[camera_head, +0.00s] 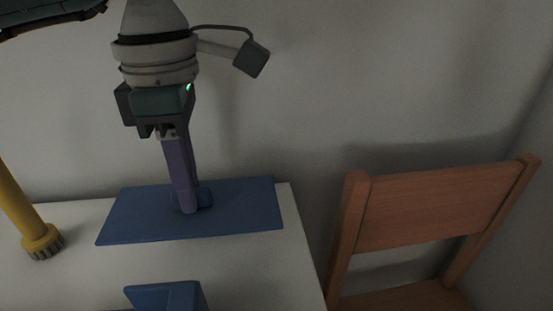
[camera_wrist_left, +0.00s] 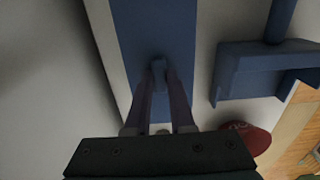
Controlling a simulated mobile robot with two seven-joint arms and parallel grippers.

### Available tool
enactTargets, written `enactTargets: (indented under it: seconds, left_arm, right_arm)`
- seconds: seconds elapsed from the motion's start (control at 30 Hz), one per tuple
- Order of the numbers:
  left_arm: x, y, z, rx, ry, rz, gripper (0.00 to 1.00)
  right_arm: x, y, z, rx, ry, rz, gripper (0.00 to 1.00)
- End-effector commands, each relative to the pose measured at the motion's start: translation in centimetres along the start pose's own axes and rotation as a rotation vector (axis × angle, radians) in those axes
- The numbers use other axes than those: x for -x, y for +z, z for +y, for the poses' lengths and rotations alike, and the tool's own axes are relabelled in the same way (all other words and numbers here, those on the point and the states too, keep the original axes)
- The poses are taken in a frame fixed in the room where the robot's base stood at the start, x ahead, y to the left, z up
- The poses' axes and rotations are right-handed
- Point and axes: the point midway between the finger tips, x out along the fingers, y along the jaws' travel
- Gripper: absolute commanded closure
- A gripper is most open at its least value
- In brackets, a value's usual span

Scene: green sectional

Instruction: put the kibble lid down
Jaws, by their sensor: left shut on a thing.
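The kibble lid seems to be the flat blue rectangular panel (camera_head: 245,210) with a small blue knob (camera_head: 205,197) on top. It looks level, at the white table's surface near its back edge; I cannot tell whether it touches or hovers slightly. My left gripper (camera_head: 189,208) points down with long purple fingers, shut on the knob. In the left wrist view the gripper (camera_wrist_left: 159,68) has the knob between its fingertips, and the panel (camera_wrist_left: 150,25) spreads beneath. My right gripper is not in view.
The white table (camera_head: 265,265) has free room in front of the panel. A blue object (camera_head: 170,297) stands at the near edge of view. A yellow post (camera_head: 20,205) with a ribbed end is at left. A wooden chair (camera_head: 435,205) stands right. A red round thing (camera_wrist_left: 250,138) shows beside the gripper.

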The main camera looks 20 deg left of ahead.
Motion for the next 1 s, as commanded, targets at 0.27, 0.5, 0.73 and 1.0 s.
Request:
enactTargets:
  seconds: [0.27,0.5,0.73,1.0]
  left_arm:
    - [-2.7,0.0,-0.1,0.001,-0.003,0.001,1.00]
    - [-5.3,0.1,0.0,0.000,0.000,-0.001,1.00]
    - [-5.4,0.1,0.0,0.000,0.000,-0.001,1.00]
    - [-5.5,0.0,0.0,0.000,0.000,-0.001,0.56]
  right_arm:
    - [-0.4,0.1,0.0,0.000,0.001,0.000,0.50]
    - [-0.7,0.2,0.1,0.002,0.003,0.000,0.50]
    - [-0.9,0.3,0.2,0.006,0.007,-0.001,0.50]
    - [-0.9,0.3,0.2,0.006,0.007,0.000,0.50]
